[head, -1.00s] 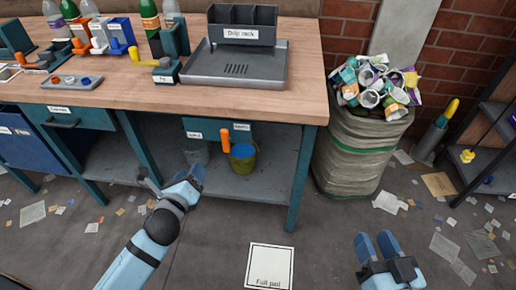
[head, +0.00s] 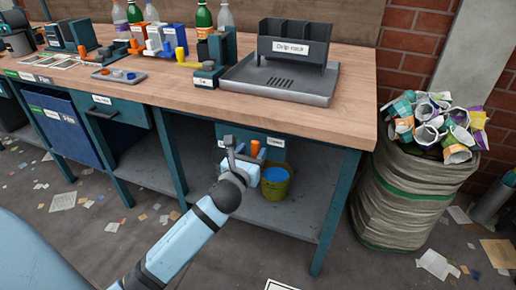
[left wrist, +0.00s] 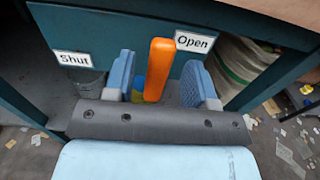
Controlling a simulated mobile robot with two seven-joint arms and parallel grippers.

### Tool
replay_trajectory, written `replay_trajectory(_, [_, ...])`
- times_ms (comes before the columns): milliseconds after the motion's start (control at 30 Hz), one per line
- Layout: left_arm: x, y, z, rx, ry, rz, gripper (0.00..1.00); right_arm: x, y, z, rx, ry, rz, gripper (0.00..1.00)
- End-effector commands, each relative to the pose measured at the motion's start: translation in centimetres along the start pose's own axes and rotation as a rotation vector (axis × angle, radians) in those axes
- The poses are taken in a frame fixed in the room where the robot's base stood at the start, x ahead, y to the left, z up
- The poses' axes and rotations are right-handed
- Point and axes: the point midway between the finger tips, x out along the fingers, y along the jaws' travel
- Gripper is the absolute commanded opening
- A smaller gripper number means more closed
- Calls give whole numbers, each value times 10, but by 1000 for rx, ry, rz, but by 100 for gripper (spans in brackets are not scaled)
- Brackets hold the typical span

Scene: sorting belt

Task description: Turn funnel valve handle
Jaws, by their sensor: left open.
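The orange valve handle (left wrist: 159,70) stands nearly upright in the left wrist view, in front of a teal panel with a "Shut" label (left wrist: 72,60) on the left and an "Open" label (left wrist: 194,42) on the right. It is nearer the "Open" label. My left gripper (left wrist: 160,80) is open, with one blue finger on each side of the handle and visible gaps on both sides. In the head view my left gripper (head: 242,150) is at the panel under the bench and partly hides the handle (head: 255,149). My right gripper is out of view.
A yellow bucket (head: 275,190) with blue contents stands on the lower shelf below the panel. The wooden bench top (head: 190,98) overhangs it and carries a drip rack (head: 290,45) and bottles. A full waste sack (head: 405,200) stands to the right. Litter lies on the floor.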

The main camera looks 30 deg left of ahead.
Motion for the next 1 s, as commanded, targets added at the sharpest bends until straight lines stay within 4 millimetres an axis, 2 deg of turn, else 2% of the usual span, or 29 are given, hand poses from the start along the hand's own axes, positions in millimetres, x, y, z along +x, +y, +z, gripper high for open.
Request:
replay_trajectory(100, [21, 0, -1, -2, -2, 1, 51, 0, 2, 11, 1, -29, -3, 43])
replay_trajectory(300, [41, 0, -1, -2, 1, 0, 51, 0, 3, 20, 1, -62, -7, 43])
replay_trajectory(633, [45, 0, 0, -1, 2, 0, 51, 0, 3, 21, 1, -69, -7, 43])
replay_trajectory(667, [45, 0, 0, -1, 2, 0, 49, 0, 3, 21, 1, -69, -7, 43])
replay_trajectory(867, [45, 0, 0, -2, 2, 0, 3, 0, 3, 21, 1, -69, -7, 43])
replay_trajectory(900, [45, 0, 0, -2, 2, 0, 0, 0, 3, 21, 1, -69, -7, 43])
replay_trajectory(1000, [45, 0, 0, -2, 2, -1, 0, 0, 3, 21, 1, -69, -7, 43])
